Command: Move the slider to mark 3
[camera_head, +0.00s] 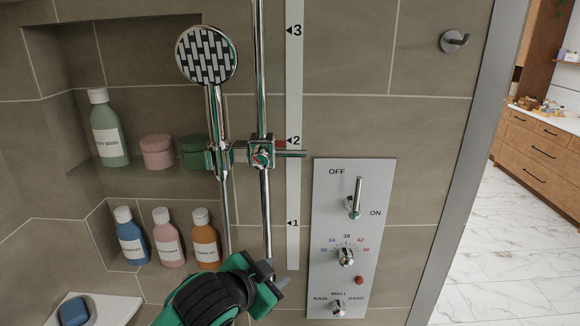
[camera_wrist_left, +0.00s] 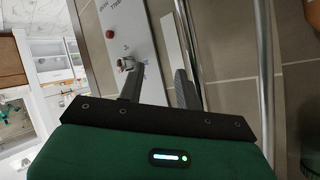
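The chrome slider (camera_head: 262,153) sits on the vertical rail (camera_head: 260,70), with its small red pointer about level with mark 2 on the white scale strip (camera_head: 293,185). It carries the hand shower (camera_head: 207,57) on its left side. Mark 3 (camera_head: 297,30) is near the top of the strip. My left gripper (camera_head: 271,277) is low in front of the rail, well below the slider. In the left wrist view its fingers (camera_wrist_left: 158,88) are spread, with nothing seen between them. The rail (camera_wrist_left: 265,80) runs to their right there. The slider is not in the wrist view. My right gripper is not seen.
A control panel (camera_head: 353,235) with a lever and knobs is right of the strip. Bottles and jars stand in wall niches (camera_head: 165,180) at the left. A hook (camera_head: 453,41) is at upper right. The wall between hook and panel is clear.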

